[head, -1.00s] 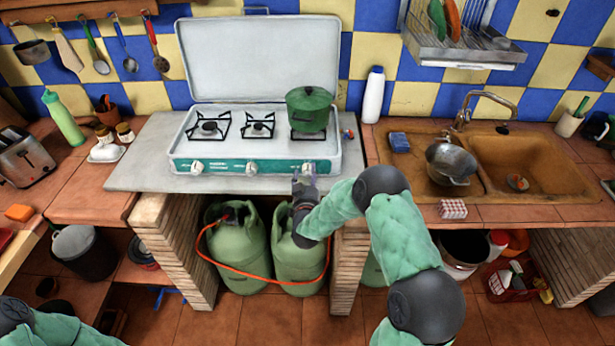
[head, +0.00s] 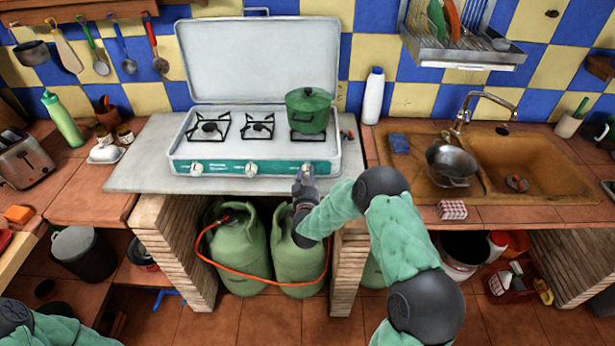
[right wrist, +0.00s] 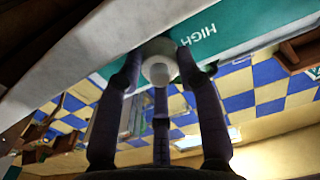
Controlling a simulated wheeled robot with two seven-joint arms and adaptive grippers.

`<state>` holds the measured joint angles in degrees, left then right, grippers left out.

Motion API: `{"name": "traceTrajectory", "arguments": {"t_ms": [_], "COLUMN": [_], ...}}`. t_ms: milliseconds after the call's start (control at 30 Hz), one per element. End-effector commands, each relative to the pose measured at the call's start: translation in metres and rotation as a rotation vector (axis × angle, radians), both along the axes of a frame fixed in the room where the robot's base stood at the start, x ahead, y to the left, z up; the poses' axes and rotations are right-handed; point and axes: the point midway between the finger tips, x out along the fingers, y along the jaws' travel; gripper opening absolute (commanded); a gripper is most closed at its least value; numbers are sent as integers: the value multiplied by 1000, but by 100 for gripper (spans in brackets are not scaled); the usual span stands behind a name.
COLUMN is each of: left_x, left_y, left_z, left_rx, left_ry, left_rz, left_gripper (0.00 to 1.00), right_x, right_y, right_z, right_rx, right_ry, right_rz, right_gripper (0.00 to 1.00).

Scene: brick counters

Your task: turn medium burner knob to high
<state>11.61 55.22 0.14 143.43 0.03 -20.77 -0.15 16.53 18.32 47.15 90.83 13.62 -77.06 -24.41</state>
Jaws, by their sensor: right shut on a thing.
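The white stove (head: 180,150) has a green front panel (head: 275,168) with three knobs: a left knob (head: 197,169), a middle knob (head: 251,169) and a right knob. My right gripper (head: 306,170) is at the right knob and mostly covers it in the head view. In the right wrist view its fingers (right wrist: 160,75) are closed around the white right knob (right wrist: 158,68), with the word HIGH (right wrist: 197,40) printed beside it. The knob's pointer is not clear. My left gripper is out of view; only part of my left arm shows at the lower left.
A green lidded pot (head: 308,110) stands on the right burner. The raised stove lid (head: 265,55) is behind the burners. Green gas bottles (head: 240,250) with an orange hose stand below the counter. A white bottle (head: 373,95) stands right of the stove.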

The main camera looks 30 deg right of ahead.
Motion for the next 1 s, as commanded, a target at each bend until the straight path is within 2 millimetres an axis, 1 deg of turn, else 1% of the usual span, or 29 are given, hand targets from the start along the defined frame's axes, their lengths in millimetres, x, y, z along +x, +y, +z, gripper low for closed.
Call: {"name": "traceTrajectory", "arguments": {"t_ms": [33,367,567,767,1000], "left_x": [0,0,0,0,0], "left_y": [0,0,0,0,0], "left_z": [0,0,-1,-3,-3], "left_rx": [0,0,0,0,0], "left_ry": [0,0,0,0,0], "left_rz": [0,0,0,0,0], "left_gripper": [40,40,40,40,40], "right_x": [2,3,3,4,5], "right_y": [0,0,0,0,1], "right_z": [4,6,7,8,9], "right_rx": [-6,-43,-106,-231,-428], "right_ry": [-7,11,46,121,238], "right_rz": [1,1,1,0,-1], "right_gripper": [4,3,3,3,3]}}
